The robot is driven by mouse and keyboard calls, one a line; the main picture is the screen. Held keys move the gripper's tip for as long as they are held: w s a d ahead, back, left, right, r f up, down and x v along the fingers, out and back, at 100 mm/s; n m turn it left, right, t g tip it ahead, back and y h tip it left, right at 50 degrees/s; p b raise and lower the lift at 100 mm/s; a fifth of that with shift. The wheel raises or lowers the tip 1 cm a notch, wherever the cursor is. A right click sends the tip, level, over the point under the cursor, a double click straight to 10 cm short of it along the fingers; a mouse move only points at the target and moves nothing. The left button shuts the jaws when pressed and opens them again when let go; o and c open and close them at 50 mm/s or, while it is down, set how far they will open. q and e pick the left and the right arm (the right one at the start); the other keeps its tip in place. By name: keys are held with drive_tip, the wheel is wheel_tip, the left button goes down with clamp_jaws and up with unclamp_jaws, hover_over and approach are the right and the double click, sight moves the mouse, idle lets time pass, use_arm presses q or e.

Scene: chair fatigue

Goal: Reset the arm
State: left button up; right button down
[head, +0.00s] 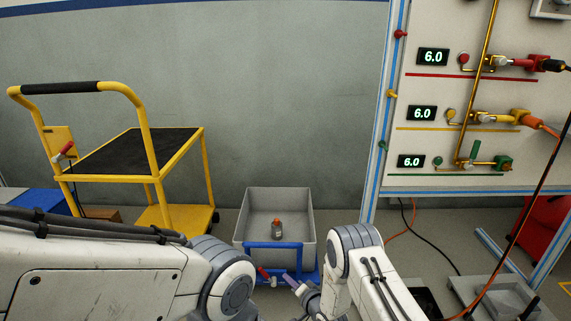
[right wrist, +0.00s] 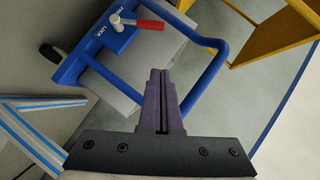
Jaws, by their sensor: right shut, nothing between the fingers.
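My right arm (head: 362,270) reaches in at the bottom centre of the head view. Its gripper (head: 289,279) is shut and empty, with its purple fingers pressed together; the fingers also fill the middle of the right wrist view (right wrist: 159,85). They are beside the blue frame of a grey bin cart and the red-handled lever (head: 263,273) on it. The lever (right wrist: 140,23) shows apart from the fingertips in the right wrist view, on a blue plate marked LOCK. My left arm (head: 100,265) crosses the lower left; its gripper is out of the picture.
The grey bin (head: 254,215) holds a small orange-and-grey object (head: 277,229). A yellow trolley (head: 176,165) stands at left. A panel (head: 480,105) with several displays and coloured connectors stands at right. Cables and a grey tray (head: 490,295) lie at lower right.

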drive_tip(key=s+a+r+n+g+h, duration=0.1)
drive_tip(key=a+r+n+g+h, duration=0.2)
drive_tip(key=r, duration=0.8)
drive_tip(key=s+a+r+n+g+p, duration=0.2)
drive_tip(key=s+r+n, duration=0.2)
drive_tip(key=s+r, duration=0.55)
drive_tip(key=s+d+r+n+g+h+p, duration=0.1)
drive_tip(key=s+d+r+n+g, duration=0.3)
drive_tip(key=s, duration=0.6)
drive_tip(key=s+d+r+n+g+h+p, duration=0.15)
drive_tip(key=s+r, duration=0.35)
drive_tip(key=s, duration=0.6)
drive_tip(key=s+d+r+n+g+h, duration=0.1)
drive_tip(key=s+d+r+n+g, duration=0.3)
drive_tip(key=s, duration=0.6)
wheel_tip(320, 180, up, 37)
drive_tip(key=a+m+t+p, duration=0.1)
drive_tip(key=m+t+p, duration=0.1)
drive_tip(key=p, duration=3.4)
drive_tip(key=shift+a+m+p, duration=0.15)
drive_tip(key=shift+m+p, duration=0.15)
drive_tip(key=shift+m, duration=0.05)
drive_tip(key=shift+y, duration=0.25)
